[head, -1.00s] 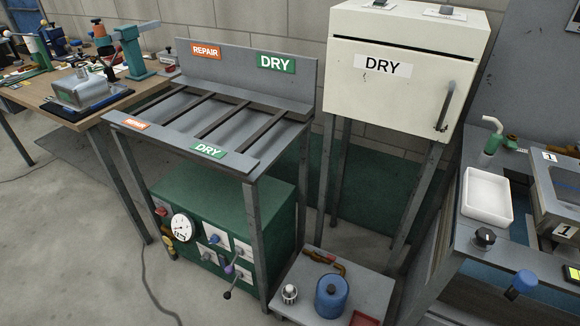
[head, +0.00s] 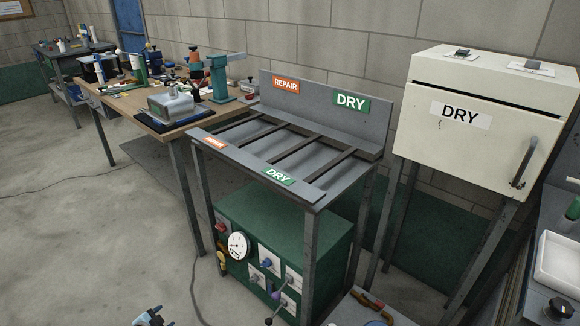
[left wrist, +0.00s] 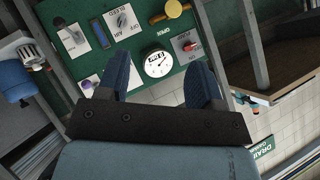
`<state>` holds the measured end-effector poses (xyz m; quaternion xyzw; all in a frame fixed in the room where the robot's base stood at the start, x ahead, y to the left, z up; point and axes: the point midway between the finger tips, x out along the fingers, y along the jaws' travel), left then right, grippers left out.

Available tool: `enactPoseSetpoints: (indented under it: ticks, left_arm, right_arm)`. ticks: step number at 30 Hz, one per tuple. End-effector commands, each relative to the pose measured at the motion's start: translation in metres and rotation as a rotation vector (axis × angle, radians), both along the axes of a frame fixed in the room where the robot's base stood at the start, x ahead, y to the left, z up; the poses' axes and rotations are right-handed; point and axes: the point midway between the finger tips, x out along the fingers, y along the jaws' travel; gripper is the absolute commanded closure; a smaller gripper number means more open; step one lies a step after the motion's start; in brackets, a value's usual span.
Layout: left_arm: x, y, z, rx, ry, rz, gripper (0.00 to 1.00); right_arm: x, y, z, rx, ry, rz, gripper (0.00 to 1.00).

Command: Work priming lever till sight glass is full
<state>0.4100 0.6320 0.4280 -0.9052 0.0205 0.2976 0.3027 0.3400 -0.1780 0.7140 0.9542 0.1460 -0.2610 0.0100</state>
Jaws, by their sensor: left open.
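The green pump unit (head: 300,225) stands on the floor under the rack and carries a round white gauge (head: 238,246). My left gripper (head: 150,316) just enters at the bottom of the head view. In the left wrist view its blue fingers (left wrist: 158,66) are spread and empty, with the gauge between them beyond. My right gripper is out of view.
The grey rack (head: 300,200) with REPAIR and DRY labels stands over the unit, its legs beside the panel. A cluttered bench (head: 150,118) is left. Floor (head: 110,240) is clear, except for a cable.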

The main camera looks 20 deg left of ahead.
Motion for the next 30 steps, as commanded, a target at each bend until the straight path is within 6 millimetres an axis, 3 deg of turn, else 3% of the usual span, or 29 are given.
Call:
enactPoseSetpoints:
  ticks: [7,11,15,18,24,30]
  left_arm:
    - [0.002,-0.078,0.019,-0.082,0.037,-0.100,0.40]
    - [-0.003,-0.133,0.042,-0.129,0.060,-0.162,0.40]
    - [-0.018,-0.207,0.086,-0.181,0.088,-0.237,0.40]
    - [-0.032,-0.250,0.124,-0.208,0.099,-0.275,0.40]
    - [-0.055,-0.304,0.187,-0.239,0.103,-0.312,0.40]
    - [-0.076,-0.338,0.244,-0.261,0.094,-0.327,0.40]
  right_arm:
    - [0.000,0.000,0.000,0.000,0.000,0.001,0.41]
    - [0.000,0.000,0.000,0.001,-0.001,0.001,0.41]
    - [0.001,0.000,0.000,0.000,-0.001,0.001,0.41]
    - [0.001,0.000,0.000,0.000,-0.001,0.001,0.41]
    - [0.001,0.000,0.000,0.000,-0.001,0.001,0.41]
    - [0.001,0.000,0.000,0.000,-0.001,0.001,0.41]
